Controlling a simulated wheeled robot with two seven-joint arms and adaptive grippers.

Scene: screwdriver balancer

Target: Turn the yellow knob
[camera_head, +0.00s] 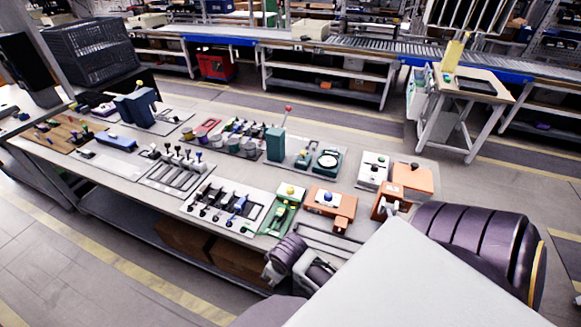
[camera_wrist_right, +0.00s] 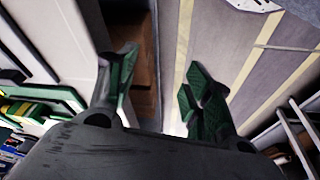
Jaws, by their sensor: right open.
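A small yellow knob (camera_head: 291,190) sits on a green control unit (camera_head: 284,212) near the front edge of the table (camera_head: 150,195). Another yellow ball (camera_head: 139,83) tops a blue lever unit at the table's far left. My right gripper (camera_wrist_right: 160,72) is open and empty in the right wrist view, with its two green-padded fingers apart. The table's edge and floor show behind the fingers. Green and yellow parts (camera_wrist_right: 35,95) lie left of the fingers, too cropped to identify. My right arm covers the lower right of the head view. My left gripper is not in view.
An orange box with a blue button (camera_head: 328,198) stands right of the green unit. A lever panel (camera_head: 225,205) stands left of it. Open floor lies in front of the table.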

